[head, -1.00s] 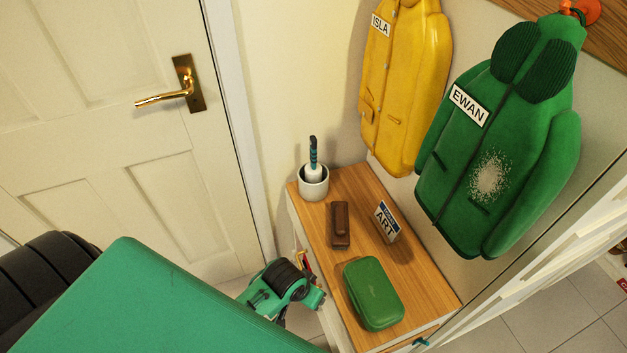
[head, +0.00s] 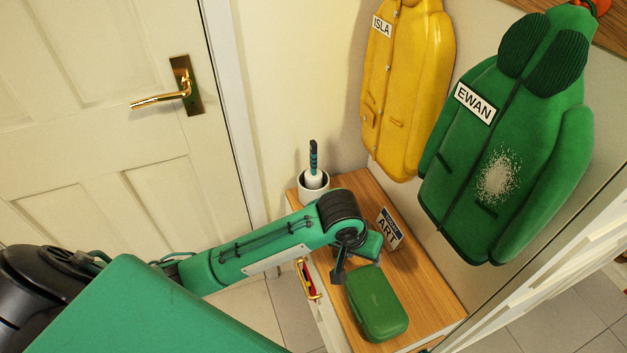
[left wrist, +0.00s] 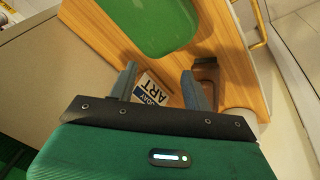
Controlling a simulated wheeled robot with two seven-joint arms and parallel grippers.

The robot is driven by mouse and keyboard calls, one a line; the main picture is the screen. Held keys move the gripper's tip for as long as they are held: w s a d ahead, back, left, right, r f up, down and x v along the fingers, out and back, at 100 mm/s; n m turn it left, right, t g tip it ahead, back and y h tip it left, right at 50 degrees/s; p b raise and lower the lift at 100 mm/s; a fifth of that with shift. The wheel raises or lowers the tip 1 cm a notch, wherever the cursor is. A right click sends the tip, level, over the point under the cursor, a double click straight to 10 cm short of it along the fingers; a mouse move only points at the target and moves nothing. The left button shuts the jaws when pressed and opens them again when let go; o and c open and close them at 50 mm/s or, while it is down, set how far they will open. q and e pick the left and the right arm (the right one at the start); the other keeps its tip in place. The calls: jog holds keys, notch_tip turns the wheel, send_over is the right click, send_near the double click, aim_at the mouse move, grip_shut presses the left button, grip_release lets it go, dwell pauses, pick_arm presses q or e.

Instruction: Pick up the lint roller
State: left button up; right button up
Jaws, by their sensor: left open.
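The lint roller (head: 314,160) stands upright, handle up, in a pale round cup (head: 314,186) at the back left corner of the wooden cabinet top. Its handle is teal and dark, with white below. My left arm reaches in from the left over the cabinet. The roller cannot be made out there. My right gripper is not in view.
A green case (head: 378,303) lies at the near end of the cabinet top (head: 430,295). A small ART sign (head: 388,229) stands near the wall. A brown brush-like item (left wrist: 206,72) shows in the wrist view. Yellow (head: 405,90) and green (head: 510,140) coats hang above.

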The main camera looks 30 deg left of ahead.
pick_arm(q)
jog(key=w+a+r+n+y, duration=0.2)
jog(key=w+a+r, duration=0.1)
jog(key=w, duration=0.4)
jog(key=n+g+y, duration=0.1)
jog(key=n+y, duration=0.2)
jog(key=n, duration=0.7)
send_near(313, 154)
jog(key=shift+y, duration=0.3)
jog(key=x, duration=0.4)
jog(key=w+x, duration=0.1)
jog(key=x, duration=0.1)
jog(key=shift+f, duration=0.15)
jog(key=shift+b+x, duration=0.4)
jog(key=shift+x, duration=2.35)
jog(key=shift+w, duration=0.1)
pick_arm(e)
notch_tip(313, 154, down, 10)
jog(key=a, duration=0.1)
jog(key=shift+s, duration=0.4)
pick_arm(q)
jog(key=shift+c, duration=0.2)
grip_shut()
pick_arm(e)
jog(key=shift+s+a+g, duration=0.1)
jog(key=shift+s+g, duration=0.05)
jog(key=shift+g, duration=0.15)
